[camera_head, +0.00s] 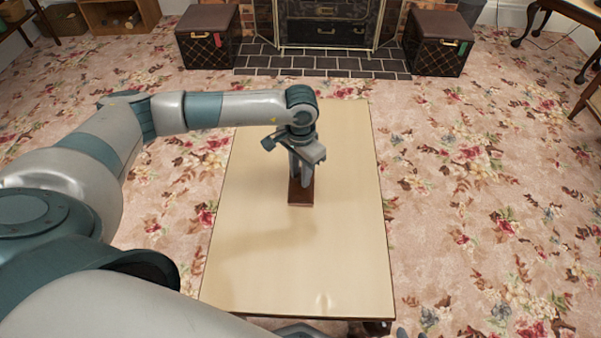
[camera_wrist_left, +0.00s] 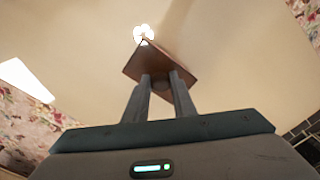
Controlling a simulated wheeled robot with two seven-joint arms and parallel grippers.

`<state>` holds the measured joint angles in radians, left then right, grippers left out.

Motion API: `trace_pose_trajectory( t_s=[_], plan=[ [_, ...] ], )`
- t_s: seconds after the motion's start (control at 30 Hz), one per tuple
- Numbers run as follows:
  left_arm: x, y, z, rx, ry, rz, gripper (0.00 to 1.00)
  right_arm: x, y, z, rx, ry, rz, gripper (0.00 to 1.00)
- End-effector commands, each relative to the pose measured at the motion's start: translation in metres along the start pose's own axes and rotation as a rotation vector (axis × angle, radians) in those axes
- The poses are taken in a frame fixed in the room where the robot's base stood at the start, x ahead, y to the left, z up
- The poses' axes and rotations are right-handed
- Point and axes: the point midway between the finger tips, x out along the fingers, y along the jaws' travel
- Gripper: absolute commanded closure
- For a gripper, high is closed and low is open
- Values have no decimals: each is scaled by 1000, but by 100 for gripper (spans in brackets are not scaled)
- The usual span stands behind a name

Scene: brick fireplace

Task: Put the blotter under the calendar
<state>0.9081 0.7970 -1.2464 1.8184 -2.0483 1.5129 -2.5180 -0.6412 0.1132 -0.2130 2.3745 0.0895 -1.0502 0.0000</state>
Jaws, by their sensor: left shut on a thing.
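My left gripper (camera_head: 302,180) is over the middle of the pale table (camera_head: 255,240), pointing down. It is shut on a brown wooden piece (camera_head: 300,197), which looks small and flat-sided. In the left wrist view the same brown piece (camera_wrist_left: 165,62) sits between the fingertips of my left gripper (camera_wrist_left: 160,80), seen at an angle. I cannot tell whether it is the blotter or the calendar, or whether it touches the table. No second task object can be made out; the gripper and arm cover part of the table.
The rest of the visible tabletop is bare and glossy, with light reflections. Floral carpet (camera_head: 480,200) surrounds it. Two dark boxes (camera_head: 208,37) (camera_head: 439,43) flank the fireplace (camera_head: 325,25) and its dark tiled hearth (camera_head: 320,63). Dark-legged furniture (camera_head: 560,12) stands at the far right.

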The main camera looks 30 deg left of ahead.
Motion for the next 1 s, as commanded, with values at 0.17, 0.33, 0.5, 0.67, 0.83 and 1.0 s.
trace_pose_trajectory(
  t_s=[0.17,0.33,0.5,0.67,0.83,1.0],
  plan=[
    [0,0,0,0,0,0,58,-1,-2,-1,0,4,-3,69],
    [0,0,0,0,0,0,58,-1,-2,-1,0,3,-4,69],
    [-2,0,0,0,0,0,58,-2,-1,-2,-1,-2,-2,69],
    [-13,-1,-1,0,2,-1,58,-2,2,2,-3,-24,5,69],
    [-38,-1,-1,0,4,-2,58,0,3,1,-4,-26,8,69],
    [-69,0,-1,0,4,0,58,0,5,0,-5,-26,11,69]
  ],
)
